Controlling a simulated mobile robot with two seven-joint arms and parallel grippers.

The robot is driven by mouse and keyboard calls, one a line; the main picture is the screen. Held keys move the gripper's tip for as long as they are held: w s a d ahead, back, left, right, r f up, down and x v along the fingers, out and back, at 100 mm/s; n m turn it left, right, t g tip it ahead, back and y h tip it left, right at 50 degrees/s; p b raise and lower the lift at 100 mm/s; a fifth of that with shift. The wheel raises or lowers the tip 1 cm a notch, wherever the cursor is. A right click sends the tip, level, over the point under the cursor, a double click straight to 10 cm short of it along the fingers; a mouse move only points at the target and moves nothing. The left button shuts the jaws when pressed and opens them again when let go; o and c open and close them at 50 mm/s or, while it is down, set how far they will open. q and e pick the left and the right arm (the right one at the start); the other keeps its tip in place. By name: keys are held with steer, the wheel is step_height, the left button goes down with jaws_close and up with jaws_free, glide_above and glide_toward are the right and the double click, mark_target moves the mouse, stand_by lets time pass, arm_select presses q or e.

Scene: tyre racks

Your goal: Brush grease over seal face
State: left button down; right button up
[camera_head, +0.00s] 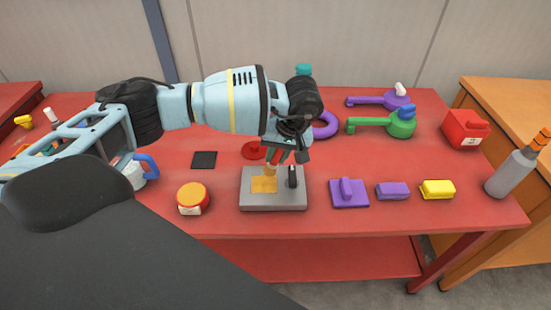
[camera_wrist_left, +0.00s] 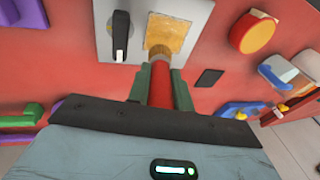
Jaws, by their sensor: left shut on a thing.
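My left gripper (camera_head: 287,152) is shut on a brush. In the left wrist view its fingers (camera_wrist_left: 161,88) clasp the brush's red handle (camera_wrist_left: 160,80). The brush's tan bristle end (camera_wrist_left: 158,50) is at the edge of a yellow-orange patch (camera_wrist_left: 172,33), possibly the greased seal face. The patch (camera_head: 262,187) lies on a grey plate (camera_head: 273,202); the plate also shows in the wrist view (camera_wrist_left: 107,35). Whether the bristles touch the patch is hard to tell. A black upright lever (camera_head: 292,177) stands on the plate beside the patch. My right gripper is not in view.
An orange-topped round tin (camera_head: 193,197) and a black square (camera_head: 204,160) lie left of the plate. Purple blocks (camera_head: 349,193) and a yellow block (camera_head: 437,189) lie right. A grey bottle (camera_head: 512,173) stands far right. The red table's front strip is clear.

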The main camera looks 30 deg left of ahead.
arm_select(q)
steer(key=shift+r+p, duration=0.65)
steer(key=shift+r, duration=1.4)
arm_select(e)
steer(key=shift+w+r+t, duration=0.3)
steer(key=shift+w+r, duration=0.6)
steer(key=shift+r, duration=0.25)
arm_select(q)
steer(key=shift+f, duration=0.1)
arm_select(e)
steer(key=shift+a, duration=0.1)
